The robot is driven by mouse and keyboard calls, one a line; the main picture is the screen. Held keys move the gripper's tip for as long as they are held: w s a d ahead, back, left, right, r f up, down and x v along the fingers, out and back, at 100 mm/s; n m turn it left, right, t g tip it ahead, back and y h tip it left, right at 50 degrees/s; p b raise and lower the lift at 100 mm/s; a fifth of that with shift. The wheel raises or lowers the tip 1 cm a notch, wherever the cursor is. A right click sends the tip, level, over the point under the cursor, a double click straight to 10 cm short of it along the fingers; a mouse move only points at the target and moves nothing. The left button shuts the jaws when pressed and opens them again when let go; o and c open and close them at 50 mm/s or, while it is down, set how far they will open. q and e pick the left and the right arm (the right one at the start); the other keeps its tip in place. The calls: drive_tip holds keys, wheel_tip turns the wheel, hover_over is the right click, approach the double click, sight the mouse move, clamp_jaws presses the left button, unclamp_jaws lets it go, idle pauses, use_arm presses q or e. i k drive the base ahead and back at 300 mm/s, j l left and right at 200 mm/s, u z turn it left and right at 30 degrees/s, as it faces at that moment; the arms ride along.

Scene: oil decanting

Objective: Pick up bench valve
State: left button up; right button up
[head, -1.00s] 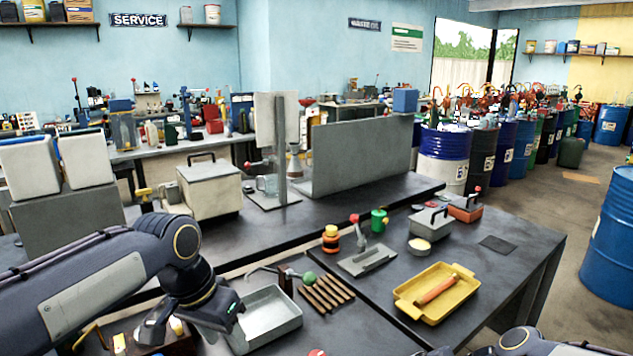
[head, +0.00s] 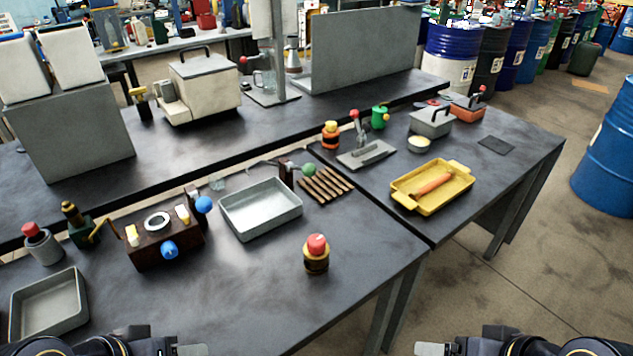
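No label marks the bench valve. A dark green block with a brass top and a yellow lever (head: 80,228) looks most like a valve. It stands upright at the left of the near bench, between a grey pot with a red knob (head: 41,245) and a brown block with blue knobs (head: 165,243). My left gripper (head: 192,350) shows only as a grey tip at the bottom edge, right of and nearer than the valve-like block, apart from it. My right gripper (head: 430,348) shows as a similar tip at the bottom edge. The frame's edge cuts off both grippers, hiding their opening.
Grey trays stand at the left (head: 48,303) and middle (head: 260,208). A red-capped pot (head: 316,254) stands at the near bench's right. Brown rods (head: 326,185) lie behind it. A yellow tray (head: 433,186) sits on the right bench. The near bench's front middle is clear.

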sight(314, 264)
drive_tip(key=u, duration=0.85)
drive_tip(key=l+u, duration=0.2)
drive_tip(key=u, duration=0.2)
drive_tip(key=l+u, duration=0.25)
drive_tip(key=u, duration=0.2)
drive_tip(key=l+u, duration=0.2)
drive_tip(key=u, duration=0.2)
drive_tip(key=k+l+u, duration=0.15)
drive_tip(key=u, duration=0.25)
drive_tip(key=k+l+u, duration=0.2)
drive_tip(key=k+l, duration=0.15)
drive_tip(key=l, duration=0.15)
drive_tip(key=k+l+u, duration=0.15)
drive_tip(key=k+l, duration=0.2)
drive_tip(key=l, duration=0.15)
